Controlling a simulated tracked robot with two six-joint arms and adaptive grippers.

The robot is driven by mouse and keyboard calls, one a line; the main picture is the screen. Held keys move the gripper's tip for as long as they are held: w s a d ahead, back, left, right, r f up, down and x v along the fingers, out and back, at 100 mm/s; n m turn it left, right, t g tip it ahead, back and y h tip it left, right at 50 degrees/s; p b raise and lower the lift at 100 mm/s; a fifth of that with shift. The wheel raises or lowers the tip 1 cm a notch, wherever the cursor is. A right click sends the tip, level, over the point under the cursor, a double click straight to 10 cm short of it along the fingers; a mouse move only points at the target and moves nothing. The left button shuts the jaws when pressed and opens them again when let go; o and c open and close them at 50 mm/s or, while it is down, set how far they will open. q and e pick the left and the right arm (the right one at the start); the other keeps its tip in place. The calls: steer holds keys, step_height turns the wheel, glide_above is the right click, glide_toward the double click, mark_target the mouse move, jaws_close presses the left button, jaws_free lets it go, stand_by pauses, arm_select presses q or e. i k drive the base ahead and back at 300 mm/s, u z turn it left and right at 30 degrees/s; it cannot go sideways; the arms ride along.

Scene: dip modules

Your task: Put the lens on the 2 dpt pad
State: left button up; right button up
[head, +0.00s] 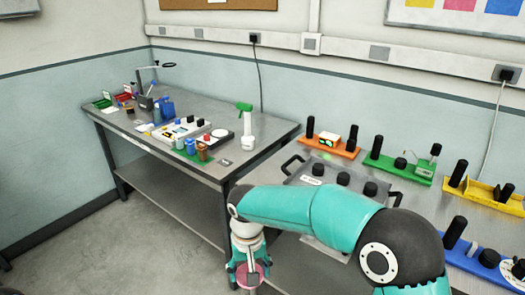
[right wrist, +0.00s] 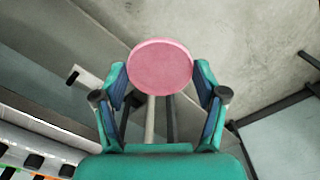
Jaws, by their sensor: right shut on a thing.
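My right gripper (head: 248,279) is shut on a round pink disc, which looks like the lens (right wrist: 160,64). In the right wrist view the two fingers (right wrist: 160,85) press on the disc's left and right edges, and its flat face shows. In the head view the lens (head: 252,274) hangs low in front of the gap between the two tables, partly hidden by the fingers. No pad marked 2 dpt can be made out; labels are too small to read. My left gripper is not in view.
A steel table (head: 237,160) at the left carries bottles, small trays and a green-and-white spray bottle (head: 247,122). The right table holds a grey tray with black knobs (head: 343,178), an orange module (head: 331,146), a green module (head: 398,168) and a yellow module (head: 484,193).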

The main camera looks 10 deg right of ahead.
mark_target(319, 166)
steer(key=i, duration=1.95)
steer(key=z, duration=0.6)
